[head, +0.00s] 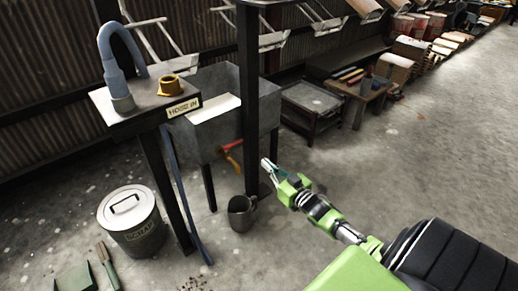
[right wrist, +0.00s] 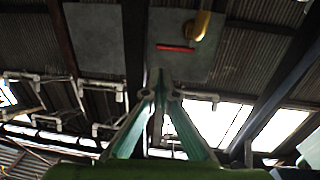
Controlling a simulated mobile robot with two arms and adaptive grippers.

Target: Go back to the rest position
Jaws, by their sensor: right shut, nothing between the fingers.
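My right gripper (head: 267,166) reaches from the lower right toward the dark post in the middle of the head view. Its green fingers are shut with nothing between them; in the right wrist view (right wrist: 160,80) they meet at the tips. It is in the air, apart from the red and yellow handle (head: 231,153) below the grey bin (head: 225,95). My left gripper is not in view.
A small stand (head: 120,125) with a grey hook and brass ring is at left. A lidded metal can (head: 132,230) and a metal jug (head: 241,214) stand on the floor. White hangers (head: 155,45) hang above. Open floor (head: 420,150) lies to the right.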

